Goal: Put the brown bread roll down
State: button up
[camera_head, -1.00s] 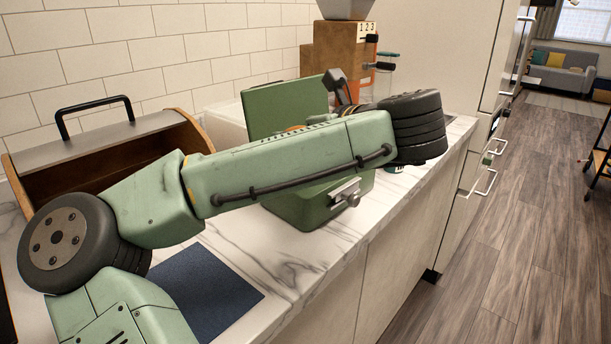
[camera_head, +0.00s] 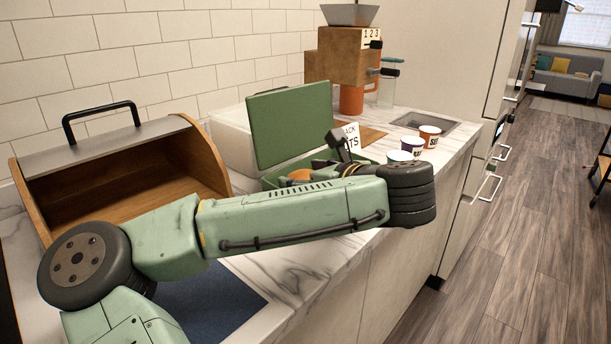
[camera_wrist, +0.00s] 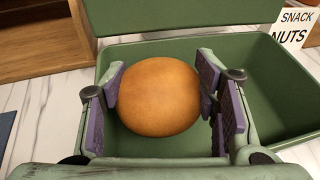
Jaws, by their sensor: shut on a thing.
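The brown bread roll (camera_wrist: 160,97) is round and orange-brown. In the wrist view it sits between the two purple-padded fingers of my gripper (camera_wrist: 165,100), which is shut on it. The roll is over or inside the left part of an open green box (camera_wrist: 275,90); its exact height above the box floor cannot be told. In the head view a bit of the roll (camera_head: 300,174) shows in the green box, whose raised lid (camera_head: 290,125) stands behind. My arm hides most of the box front and the gripper fingers there.
An open wooden bread box (camera_head: 120,185) stands at left. Small tubs (camera_head: 430,135), a snack nuts label (camera_wrist: 295,25) and an orange-and-brown machine (camera_head: 345,60) are at the back right. A blue mat (camera_head: 215,300) lies at the front. The right part of the green box is empty.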

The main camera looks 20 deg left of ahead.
jog(key=shift+f, duration=0.35)
jog(key=o, duration=0.9)
jog(key=shift+r, duration=0.3)
jog(key=p+v, duration=0.3)
jog(key=v, duration=0.1)
jog(key=p+v, duration=0.3)
jog(key=v, duration=0.1)
jog(key=p+v, duration=0.3)
jog(key=v, duration=0.1)
jog(key=shift+r, duration=0.35)
